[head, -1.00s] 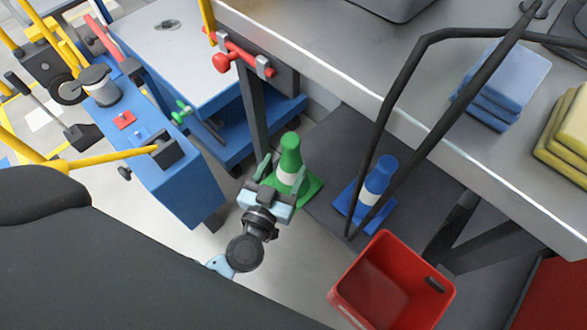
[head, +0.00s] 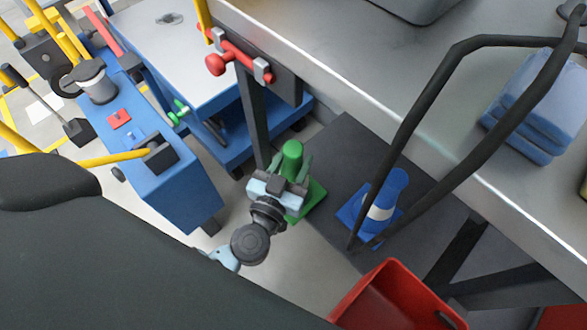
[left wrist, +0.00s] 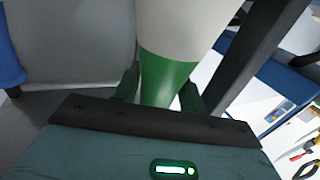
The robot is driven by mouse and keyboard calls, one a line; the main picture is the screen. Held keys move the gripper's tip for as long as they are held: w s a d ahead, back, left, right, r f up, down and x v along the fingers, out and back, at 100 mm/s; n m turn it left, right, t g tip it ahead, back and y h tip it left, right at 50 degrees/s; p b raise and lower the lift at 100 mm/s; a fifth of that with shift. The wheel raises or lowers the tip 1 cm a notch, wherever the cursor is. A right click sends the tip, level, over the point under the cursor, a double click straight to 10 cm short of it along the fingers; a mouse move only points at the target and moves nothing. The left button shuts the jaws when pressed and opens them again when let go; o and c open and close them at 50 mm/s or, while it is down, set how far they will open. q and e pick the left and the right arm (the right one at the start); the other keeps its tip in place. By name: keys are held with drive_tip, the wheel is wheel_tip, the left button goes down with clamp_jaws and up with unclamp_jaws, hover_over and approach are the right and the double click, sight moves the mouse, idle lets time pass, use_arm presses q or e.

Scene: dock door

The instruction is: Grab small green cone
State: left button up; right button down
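The small green cone (head: 291,151) stands upright on its square green base, on the floor at the edge of a dark mat. Its middle is hidden behind my left gripper (head: 290,168). The gripper's fingers reach along both sides of the cone. In the left wrist view, the cone's green and white body (left wrist: 166,75) stands between the two fingers (left wrist: 160,88). A narrow light gap shows beside the right finger, so the gripper looks open around the cone. My right gripper is not in view.
A blue cone (head: 381,203) with a white band stands right of it on the dark mat (head: 340,170). A red bin (head: 395,295) is at the bottom. A metal table (head: 400,80) overhangs from above, and a blue cart (head: 165,180) stands left. Black bent bars (head: 420,100) cross at right.

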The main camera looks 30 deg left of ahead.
use_arm(q)
drive_tip(key=c, duration=0.7)
clamp_jaws()
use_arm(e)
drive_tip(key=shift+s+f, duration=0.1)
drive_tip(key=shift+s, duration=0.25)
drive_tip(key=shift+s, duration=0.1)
